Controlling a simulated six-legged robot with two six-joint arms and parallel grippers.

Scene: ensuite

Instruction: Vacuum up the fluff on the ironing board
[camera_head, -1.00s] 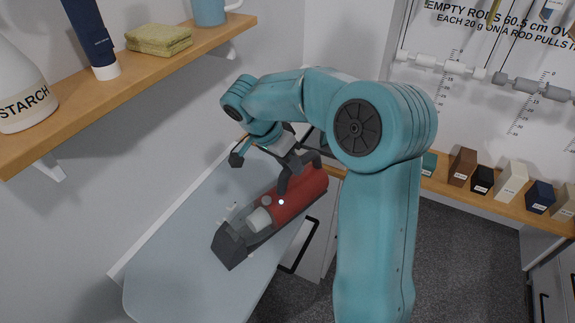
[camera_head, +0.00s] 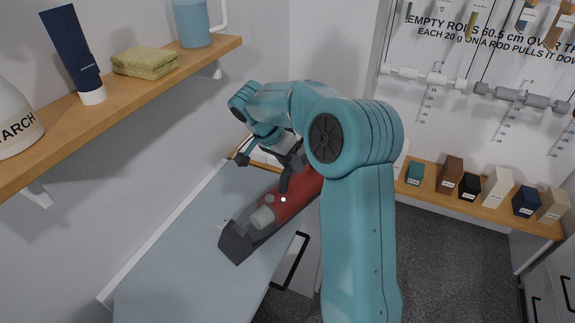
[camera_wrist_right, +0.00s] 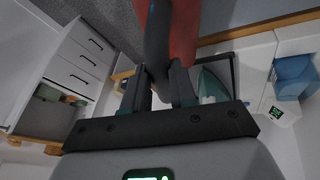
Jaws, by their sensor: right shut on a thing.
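A red and dark grey hand vacuum (camera_head: 293,203) with a grey nozzle is low over the pale blue ironing board (camera_head: 165,275), nozzle toward the lower left. I cannot tell whether the nozzle touches the board. My right gripper (camera_head: 284,158) is shut on the vacuum's dark handle. In the right wrist view my fingers (camera_wrist_right: 158,88) stand on both sides of the handle, with the red vacuum body (camera_wrist_right: 184,30) beyond. Small pale bits, perhaps fluff (camera_head: 222,226), show just left of the nozzle. My left gripper is not in view.
A wooden shelf (camera_head: 130,95) at upper left holds a starch bottle (camera_head: 12,125), a blue tube (camera_head: 72,50), a folded yellow cloth (camera_head: 145,62) and a blue mug (camera_head: 196,22). A wall shelf at right (camera_head: 470,205) holds several small boxes. White cabinets stand beside the board.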

